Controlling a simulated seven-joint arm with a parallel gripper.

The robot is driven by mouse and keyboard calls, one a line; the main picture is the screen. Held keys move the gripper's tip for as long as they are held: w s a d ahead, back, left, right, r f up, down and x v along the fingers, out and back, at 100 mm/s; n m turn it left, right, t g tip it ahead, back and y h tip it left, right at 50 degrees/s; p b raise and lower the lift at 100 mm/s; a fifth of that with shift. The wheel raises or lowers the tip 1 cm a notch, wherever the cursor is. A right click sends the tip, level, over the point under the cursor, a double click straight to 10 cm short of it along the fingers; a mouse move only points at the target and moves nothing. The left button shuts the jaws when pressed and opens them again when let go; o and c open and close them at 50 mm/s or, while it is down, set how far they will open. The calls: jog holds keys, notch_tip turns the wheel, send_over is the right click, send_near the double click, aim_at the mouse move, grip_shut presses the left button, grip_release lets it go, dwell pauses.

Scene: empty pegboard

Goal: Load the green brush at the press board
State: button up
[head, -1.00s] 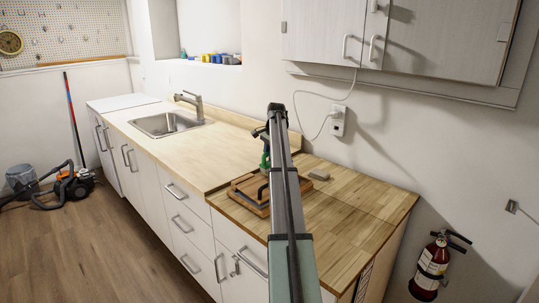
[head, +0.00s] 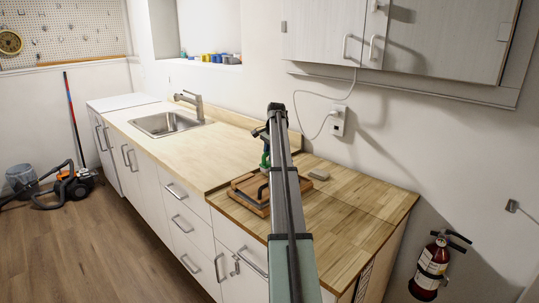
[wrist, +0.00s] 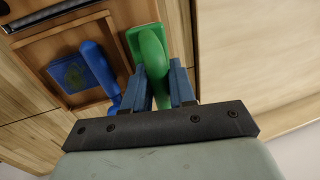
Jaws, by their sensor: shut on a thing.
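The green brush (wrist: 150,50) stands between the two blue fingers of my gripper (wrist: 158,72) in the wrist view, and the gripper is shut on it. In the head view the green brush (head: 265,159) shows just left of my arm, above the wooden press board (head: 238,193). In the wrist view the board (wrist: 30,48) is a shallow wooden tray with a raised rim and a dark bar across one end. My arm hides part of the board in the head view.
A blue block (wrist: 75,76) and a blue handle (wrist: 100,72) lie within the tray. A small grey object (head: 319,174) lies on the wooden counter (head: 365,205) to the right. The sink (head: 168,124) is to the left. The counter between is clear.

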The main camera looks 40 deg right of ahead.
jog(key=shift+r, duration=3.45)
